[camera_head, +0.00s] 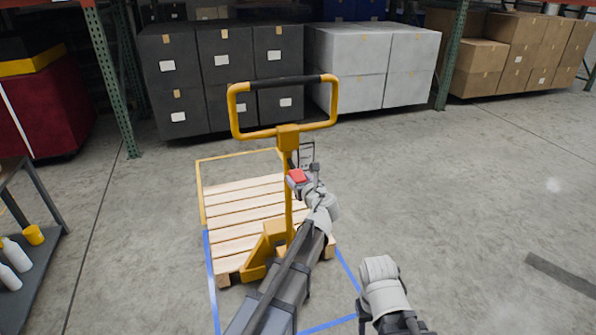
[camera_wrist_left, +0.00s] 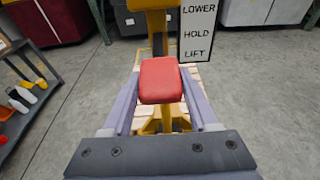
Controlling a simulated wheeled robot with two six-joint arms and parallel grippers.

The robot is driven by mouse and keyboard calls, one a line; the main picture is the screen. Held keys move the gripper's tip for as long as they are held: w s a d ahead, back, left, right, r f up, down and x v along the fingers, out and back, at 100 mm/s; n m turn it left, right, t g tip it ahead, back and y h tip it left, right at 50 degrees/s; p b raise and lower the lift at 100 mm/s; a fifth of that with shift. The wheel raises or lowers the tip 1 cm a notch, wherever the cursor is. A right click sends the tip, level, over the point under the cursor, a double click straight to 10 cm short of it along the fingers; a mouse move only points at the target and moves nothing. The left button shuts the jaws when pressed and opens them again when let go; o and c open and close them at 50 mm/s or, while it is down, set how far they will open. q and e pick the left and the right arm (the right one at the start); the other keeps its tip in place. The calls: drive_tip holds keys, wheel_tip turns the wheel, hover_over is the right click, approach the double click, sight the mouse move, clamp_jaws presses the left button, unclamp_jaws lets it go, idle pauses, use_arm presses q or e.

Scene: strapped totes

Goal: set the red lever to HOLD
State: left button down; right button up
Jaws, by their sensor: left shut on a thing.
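The red lever (camera_head: 297,176) is on the upright yellow column of the pallet jack (camera_head: 288,135). In the left wrist view the red lever's block-shaped end (camera_wrist_left: 161,80) is between the two fingers of my left gripper (camera_wrist_left: 160,76). My left gripper (camera_head: 304,174) is shut on it. A white label plate (camera_wrist_left: 197,33) beside the column reads LOWER, HOLD, LIFT from top to bottom. The lever's end shows lower in the picture than the word LIFT, but I cannot tell which mark it is set at.
The jack's yellow loop handle (camera_head: 281,133) rises above the lever. A wooden pallet (camera_head: 232,218) lies behind it on the floor. Black totes (camera_head: 181,85) and grey totes (camera_head: 412,73) stand at the back. A shelf with bottles (camera_head: 45,268) is at left. Floor at right is mostly clear.

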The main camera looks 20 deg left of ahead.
use_arm(q)
drive_tip(key=r+g+p, duration=0.1)
drive_tip(key=p, duration=0.2)
drive_tip(key=shift+r+h, duration=0.3)
drive_tip(key=shift+r, duration=0.1)
drive_tip(key=shift+g+h+p, duration=0.3)
drive_tip(key=shift+g+p, duration=0.1)
drive_tip(key=shift+p, duration=0.3)
drive_tip(key=shift+f, duration=0.1)
drive_tip(key=shift+c, duration=0.8)
unclamp_jaws()
drive_tip(key=shift+s, duration=0.1)
drive_tip(key=p+v, duration=0.3)
drive_tip(key=v, duration=0.4)
drive_tip(key=shift+s+d, duration=0.25)
